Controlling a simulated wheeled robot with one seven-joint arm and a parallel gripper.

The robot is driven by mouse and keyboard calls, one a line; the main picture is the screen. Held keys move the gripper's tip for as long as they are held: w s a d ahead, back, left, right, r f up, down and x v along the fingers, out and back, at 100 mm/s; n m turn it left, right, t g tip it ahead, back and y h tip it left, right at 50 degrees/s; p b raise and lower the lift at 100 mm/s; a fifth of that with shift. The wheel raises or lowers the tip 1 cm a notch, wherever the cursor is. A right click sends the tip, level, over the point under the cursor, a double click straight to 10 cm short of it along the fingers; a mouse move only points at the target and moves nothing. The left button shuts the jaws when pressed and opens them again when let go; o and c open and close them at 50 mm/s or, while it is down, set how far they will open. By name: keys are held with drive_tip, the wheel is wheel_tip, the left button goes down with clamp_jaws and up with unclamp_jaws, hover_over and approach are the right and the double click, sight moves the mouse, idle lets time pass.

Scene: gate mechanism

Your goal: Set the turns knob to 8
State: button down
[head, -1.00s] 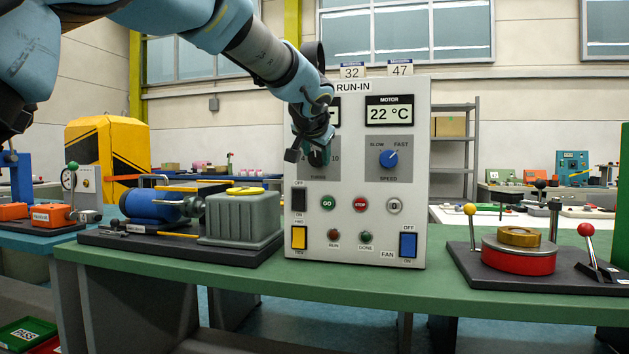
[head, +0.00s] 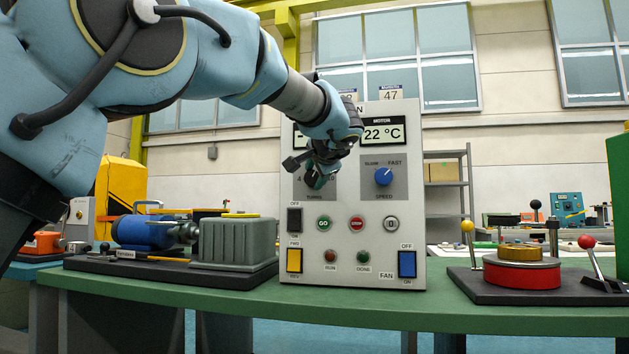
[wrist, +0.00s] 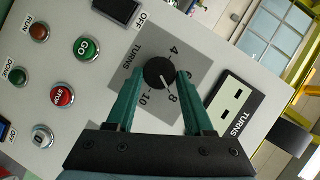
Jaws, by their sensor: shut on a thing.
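The turns knob (wrist: 159,73) is a black dial on a grey plate marked 4, 6, 8 and 10. Its white line points down and right in the wrist view, close to the 8. My gripper (wrist: 161,77) has its two green fingers on either side of the knob, shut on it. In the head view my gripper (head: 318,178) covers most of the knob and part of its scale.
The blue speed knob (head: 383,177) sits right of my gripper. Below are the green GO button (head: 324,223), red STOP button (head: 356,223) and several switches. A motor and gearbox (head: 238,243) stand left of the panel, a red turntable (head: 521,273) right.

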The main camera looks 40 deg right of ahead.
idle(0.4)
drive_tip(key=shift+c, duration=1.4)
unclamp_jaws()
drive_tip(key=b+v, duration=0.1)
drive_tip(key=v, duration=0.9)
drive_tip(key=shift+s+a, duration=0.2)
drive_tip(key=shift+s, duration=0.15)
